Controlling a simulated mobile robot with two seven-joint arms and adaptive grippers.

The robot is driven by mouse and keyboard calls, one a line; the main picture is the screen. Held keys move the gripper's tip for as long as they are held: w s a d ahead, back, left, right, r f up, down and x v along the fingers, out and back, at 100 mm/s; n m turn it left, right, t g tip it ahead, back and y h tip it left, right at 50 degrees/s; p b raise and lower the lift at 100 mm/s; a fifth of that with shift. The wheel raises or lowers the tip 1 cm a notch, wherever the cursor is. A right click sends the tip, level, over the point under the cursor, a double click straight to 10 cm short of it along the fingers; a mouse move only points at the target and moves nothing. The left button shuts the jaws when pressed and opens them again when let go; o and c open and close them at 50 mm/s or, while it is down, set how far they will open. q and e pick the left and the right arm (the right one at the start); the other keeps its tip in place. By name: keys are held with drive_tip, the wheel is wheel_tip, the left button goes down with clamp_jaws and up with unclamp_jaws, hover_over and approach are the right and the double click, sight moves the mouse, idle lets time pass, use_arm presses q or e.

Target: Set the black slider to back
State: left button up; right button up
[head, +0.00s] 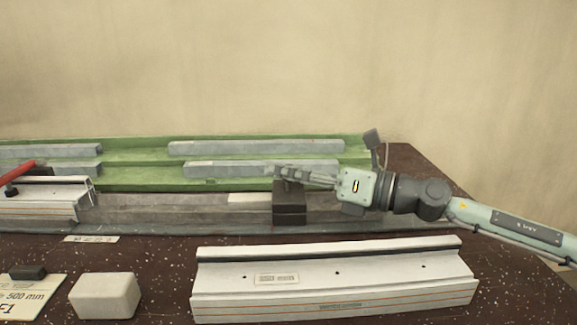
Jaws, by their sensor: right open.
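A dark, nearly black block (289,214), which looks like the black slider, sits on the grey rail (345,211) of the bench, right of a pale strip. My right gripper (281,172) reaches in from the right, and its open fingers are at the block's top. The fingers point left, and I cannot tell whether they touch the block. My left gripper is not in view.
A white profile (330,294) lies in front of the rail. A white block (105,296) and a card with a small black piece (28,271) are front left. A red-handled clamp (18,177) stands by another profile (45,203). Grey bars (255,148) lie in green channels behind.

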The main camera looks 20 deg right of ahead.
clamp_jaws()
idle(0.3)
drive_tip(key=shift+d, duration=0.1)
